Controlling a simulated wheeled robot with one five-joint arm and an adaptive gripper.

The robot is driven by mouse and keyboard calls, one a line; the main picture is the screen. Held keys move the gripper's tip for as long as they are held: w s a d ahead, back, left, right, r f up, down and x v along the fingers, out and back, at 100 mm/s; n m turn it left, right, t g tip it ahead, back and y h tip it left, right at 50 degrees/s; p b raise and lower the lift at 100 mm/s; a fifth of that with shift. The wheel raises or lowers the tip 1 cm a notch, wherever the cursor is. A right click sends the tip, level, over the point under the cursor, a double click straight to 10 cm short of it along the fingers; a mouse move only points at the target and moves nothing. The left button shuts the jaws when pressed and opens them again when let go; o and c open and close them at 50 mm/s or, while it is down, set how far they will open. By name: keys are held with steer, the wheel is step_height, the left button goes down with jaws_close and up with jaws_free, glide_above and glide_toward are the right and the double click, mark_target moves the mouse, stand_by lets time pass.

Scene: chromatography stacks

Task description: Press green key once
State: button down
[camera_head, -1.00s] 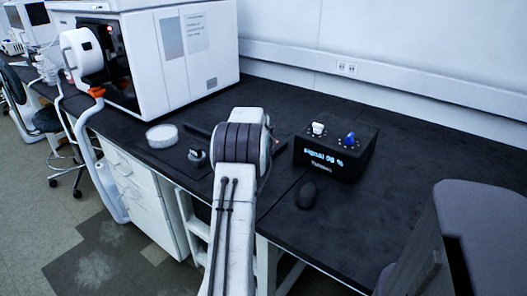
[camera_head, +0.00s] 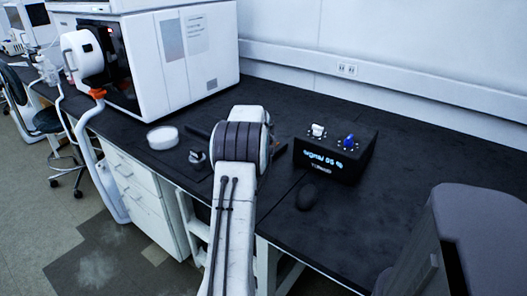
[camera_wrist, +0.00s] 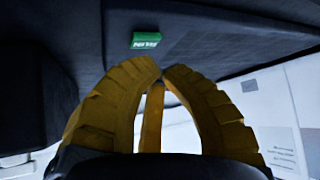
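The green key (camera_wrist: 146,40) is a small green block with pale lettering on a dark surface, at the upper middle of the wrist view. My gripper (camera_wrist: 164,66) has yellow ribbed fingers with the tips drawn together and nothing seen between them. The fingertips appear just below the green key in that picture, with a small gap in the image; I cannot tell whether they touch anything. In the head view my arm hides the gripper, and I cannot make out the green key there.
A black box (camera_head: 330,168) with a lit blue display, a white knob (camera_head: 318,130) and a blue knob (camera_head: 349,142) stands on the dark bench (camera_head: 430,150). A dark rounded object (camera_head: 307,197) lies before it. A white dish (camera_head: 162,137) and large white instrument (camera_head: 185,60) are left.

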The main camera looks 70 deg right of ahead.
steer(key=shift+r, duration=0.15)
steer(key=shift+r+p, duration=1.85)
steer(key=shift+r, duration=0.5)
